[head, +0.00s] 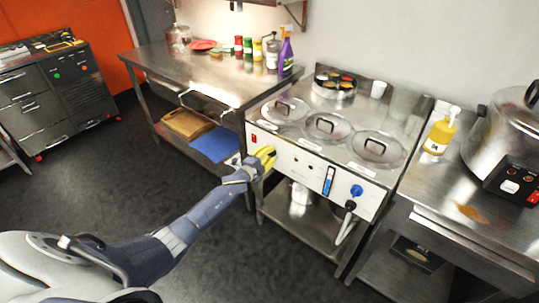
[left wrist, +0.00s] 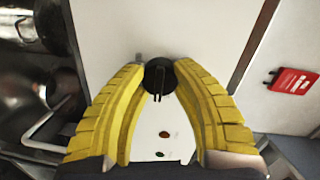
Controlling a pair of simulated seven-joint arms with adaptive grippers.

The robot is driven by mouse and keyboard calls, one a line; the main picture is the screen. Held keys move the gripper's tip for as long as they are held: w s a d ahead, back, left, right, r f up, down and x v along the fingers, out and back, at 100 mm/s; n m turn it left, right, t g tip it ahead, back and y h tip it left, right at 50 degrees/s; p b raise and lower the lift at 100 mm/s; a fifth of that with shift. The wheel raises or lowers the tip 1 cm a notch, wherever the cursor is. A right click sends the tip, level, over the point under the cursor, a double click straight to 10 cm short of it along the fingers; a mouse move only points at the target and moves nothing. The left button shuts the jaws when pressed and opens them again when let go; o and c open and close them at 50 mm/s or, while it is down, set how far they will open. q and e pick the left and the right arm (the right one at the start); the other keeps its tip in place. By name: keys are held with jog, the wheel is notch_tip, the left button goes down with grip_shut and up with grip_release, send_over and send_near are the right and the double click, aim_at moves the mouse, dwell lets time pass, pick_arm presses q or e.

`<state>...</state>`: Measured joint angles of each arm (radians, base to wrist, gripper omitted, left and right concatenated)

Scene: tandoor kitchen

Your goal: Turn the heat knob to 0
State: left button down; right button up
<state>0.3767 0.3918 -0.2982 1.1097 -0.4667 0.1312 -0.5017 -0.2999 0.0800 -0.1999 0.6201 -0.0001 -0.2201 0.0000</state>
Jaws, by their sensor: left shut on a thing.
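The heat knob (left wrist: 158,76) is a small black round knob with a pointer-like ridge on a white panel, seen in the left wrist view. My left gripper (left wrist: 160,70) has its two yellow fingers on either side of the knob, shut on it. In the head view my left gripper (head: 267,157) is at the left part of the white front panel (head: 309,171) of the steel counter unit, and it hides the knob there. My right gripper is not in view.
A blue knob (head: 356,190) and a black plug with a cable (head: 350,205) are on the panel's right side. Open floor lies at the left.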

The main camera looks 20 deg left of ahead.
pick_arm(q)
jog(key=n, duration=0.4)
jog(key=shift+a+r+h, duration=0.1)
jog(key=shift+h, duration=0.3)
jog(key=n, duration=0.4)
jog(key=shift+g+h, duration=0.3)
jog(key=n+h, duration=0.1)
jog(key=n, duration=0.3)
jog(key=shift+a, duration=0.1)
jog(key=shift+n+h, duration=0.3)
jog(key=shift+n, duration=1.6)
jog(key=c, duration=0.9)
grip_release()
